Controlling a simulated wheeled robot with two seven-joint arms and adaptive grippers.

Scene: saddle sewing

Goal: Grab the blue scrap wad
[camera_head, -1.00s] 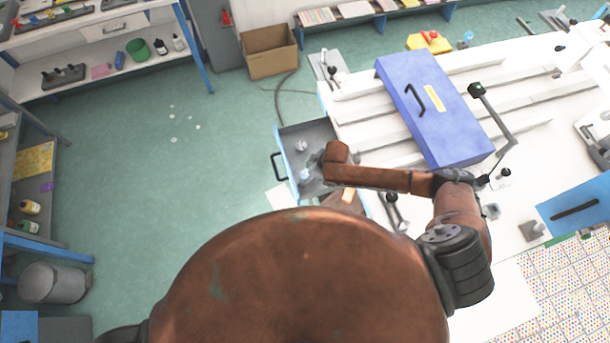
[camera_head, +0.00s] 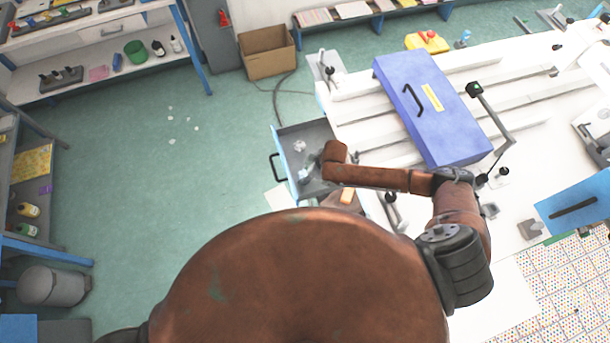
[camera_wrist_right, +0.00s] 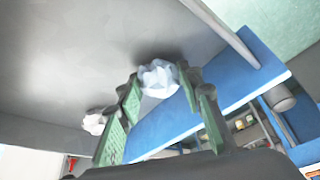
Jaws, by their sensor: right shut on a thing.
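The blue scrap wad (camera_wrist_right: 158,78) is a pale blue crumpled lump between the fingers of my right gripper (camera_wrist_right: 163,88) in the right wrist view. The green-padded fingers are shut on it, inside the open drawer (camera_head: 283,152). In the head view the blue wad is small (camera_head: 304,174), at the drawer's near left part beside my right gripper (camera_head: 311,172). A second, whitish wad (camera_head: 300,146) lies farther back in the drawer. It also shows in the right wrist view (camera_wrist_right: 95,122), apart from the fingers. My left gripper is not in view.
The drawer sticks out from the left end of the white worktable (camera_head: 375,150), with grey walls close around my right gripper. A blue case (camera_head: 430,125) lies on the table. A cardboard box (camera_head: 268,55) stands on the floor behind. The green floor at left is mostly clear.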

